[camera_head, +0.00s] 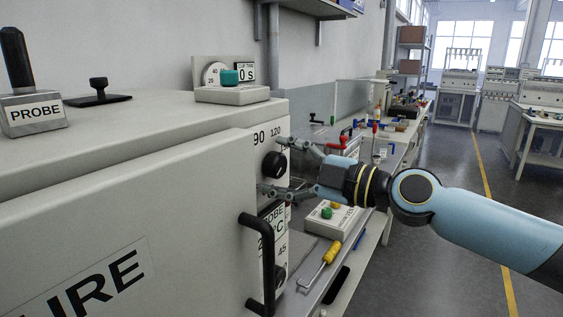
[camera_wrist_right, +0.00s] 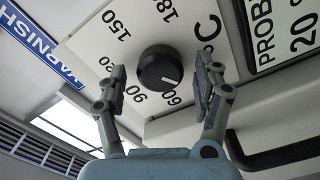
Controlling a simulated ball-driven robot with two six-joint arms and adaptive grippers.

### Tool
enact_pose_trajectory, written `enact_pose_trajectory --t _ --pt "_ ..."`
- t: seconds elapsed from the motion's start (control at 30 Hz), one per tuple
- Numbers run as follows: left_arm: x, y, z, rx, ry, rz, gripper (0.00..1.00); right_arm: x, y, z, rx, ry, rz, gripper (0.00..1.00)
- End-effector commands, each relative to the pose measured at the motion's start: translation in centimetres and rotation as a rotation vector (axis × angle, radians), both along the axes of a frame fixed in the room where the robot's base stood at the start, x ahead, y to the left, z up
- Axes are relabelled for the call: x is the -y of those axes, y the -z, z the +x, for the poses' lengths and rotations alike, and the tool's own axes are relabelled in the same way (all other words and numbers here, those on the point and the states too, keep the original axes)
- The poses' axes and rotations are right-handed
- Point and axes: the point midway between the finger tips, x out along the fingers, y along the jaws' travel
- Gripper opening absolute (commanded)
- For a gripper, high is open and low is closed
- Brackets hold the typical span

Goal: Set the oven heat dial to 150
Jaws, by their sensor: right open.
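The oven heat dial is a round black knob (camera_head: 274,164) on the oven's front panel, below the 90 and 120 marks. In the right wrist view the dial (camera_wrist_right: 157,67) sits among printed marks 60, 90, 120, 150 and 180. Its white pointer line is at the lower right, nearest the 60. My right gripper (camera_wrist_right: 161,80) is open, with one finger on each side of the dial. Gaps show between both fingers and the knob in that view. In the head view the right gripper (camera_head: 273,168) reaches the panel from the right. My left gripper is not in view.
The oven door's black handle (camera_head: 262,262) stands out below the gripper. A probe block (camera_head: 32,112) and a timer box (camera_head: 232,94) sit on the oven. A varnish label (camera_wrist_right: 40,45) is beside the panel.

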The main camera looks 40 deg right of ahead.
Motion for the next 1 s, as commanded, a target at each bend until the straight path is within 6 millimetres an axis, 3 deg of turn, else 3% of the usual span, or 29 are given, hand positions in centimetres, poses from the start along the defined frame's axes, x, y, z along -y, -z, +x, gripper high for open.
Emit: enact_pose_trajectory --t 0.33,0.73,1.0 --pt "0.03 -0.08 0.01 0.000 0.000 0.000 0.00 -0.17 0.06 0.28 0.000 -0.001 0.000 0.67" --pt "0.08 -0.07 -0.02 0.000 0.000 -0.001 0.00 -0.15 0.06 0.25 -0.001 0.000 0.001 0.14" --pt "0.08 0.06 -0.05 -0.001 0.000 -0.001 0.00 -0.14 0.11 0.24 -0.010 -0.001 0.021 0.12"
